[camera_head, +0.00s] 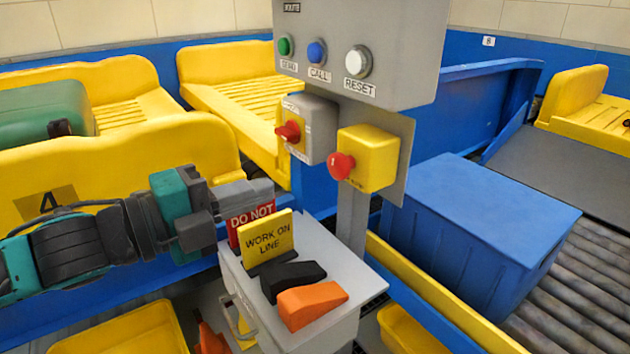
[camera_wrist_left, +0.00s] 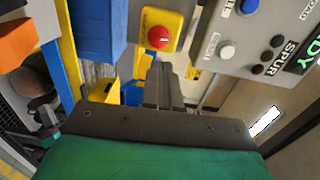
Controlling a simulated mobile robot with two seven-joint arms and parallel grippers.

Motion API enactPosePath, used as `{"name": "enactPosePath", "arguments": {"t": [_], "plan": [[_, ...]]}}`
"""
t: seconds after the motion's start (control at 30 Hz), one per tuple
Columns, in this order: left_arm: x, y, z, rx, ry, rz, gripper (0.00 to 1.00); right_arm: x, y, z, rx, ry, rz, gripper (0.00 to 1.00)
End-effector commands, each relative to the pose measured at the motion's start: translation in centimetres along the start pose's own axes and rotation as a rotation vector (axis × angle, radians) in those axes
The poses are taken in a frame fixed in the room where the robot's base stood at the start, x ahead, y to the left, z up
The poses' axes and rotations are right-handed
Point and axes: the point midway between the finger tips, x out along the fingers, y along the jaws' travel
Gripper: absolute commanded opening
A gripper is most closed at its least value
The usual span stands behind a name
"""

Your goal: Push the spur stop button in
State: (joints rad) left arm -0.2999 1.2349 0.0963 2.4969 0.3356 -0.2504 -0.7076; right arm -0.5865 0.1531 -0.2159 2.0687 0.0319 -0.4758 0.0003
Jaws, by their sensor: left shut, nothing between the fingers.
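The spur stop button is a red mushroom head (camera_head: 341,166) on a yellow box (camera_head: 372,158), mounted on the grey post below the control panel. It also shows in the left wrist view (camera_wrist_left: 158,37), just past the fingertips. My left gripper (camera_head: 264,190) comes in from the left with its fingers shut and empty. In the head view its fingertips are left of the button and a little lower, with a gap between them. In the left wrist view the fingertips (camera_wrist_left: 161,68) point toward the yellow box and appear apart from the button. My right gripper is not in view.
A grey box with a red switch (camera_head: 288,132) is left of the yellow box. The control panel (camera_head: 360,45) with green, blue and white buttons is above. Signs (camera_head: 268,241) and black and orange objects (camera_head: 312,305) stand on a cabinet below. A blue crate (camera_head: 470,225) is right.

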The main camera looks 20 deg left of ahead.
Motion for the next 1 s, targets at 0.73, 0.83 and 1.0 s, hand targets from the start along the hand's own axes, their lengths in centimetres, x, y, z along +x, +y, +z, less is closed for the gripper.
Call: {"name": "enactPosePath", "arguments": {"t": [0.73,0.83,1.0], "plan": [[4.7,-0.3,0.2,0.0,-0.005,-0.004,0.0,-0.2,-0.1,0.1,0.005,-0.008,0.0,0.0],[5.8,-0.3,0.0,0.002,0.0,-0.003,0.0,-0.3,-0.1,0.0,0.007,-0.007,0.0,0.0],[7.8,-0.1,0.0,0.001,-0.001,-0.001,0.0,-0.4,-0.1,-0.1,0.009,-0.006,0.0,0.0]]}}
